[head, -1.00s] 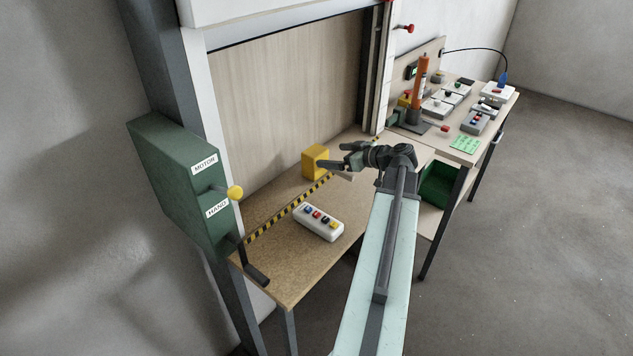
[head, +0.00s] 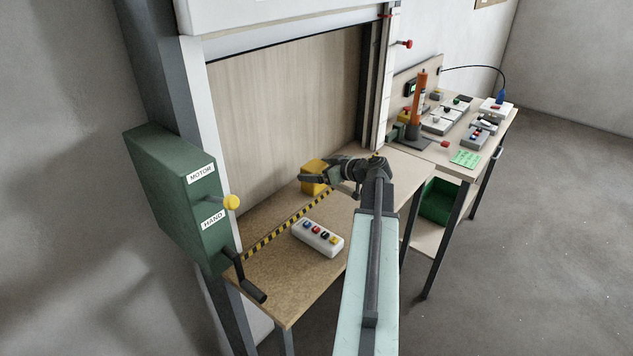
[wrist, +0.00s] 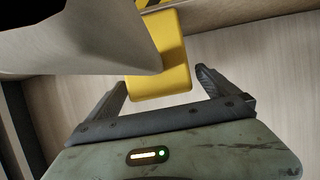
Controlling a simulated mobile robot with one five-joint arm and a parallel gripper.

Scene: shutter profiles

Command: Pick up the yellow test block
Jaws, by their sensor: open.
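The yellow test block (head: 312,170) stands on the wooden bench near the tall wood panel, behind the black-and-yellow striped line. In the wrist view the block (wrist: 172,50) reaches into the space between the two spread fingers (wrist: 162,84). A pale grey shape covers its left side there. I cannot tell whether the fingers touch the block.
A white box with coloured buttons (head: 318,238) lies on the bench in front of the striped line. A green box with a yellow knob and a dark crank handle (head: 252,287) is at the left. A second bench (head: 425,152) with several devices stands at the right.

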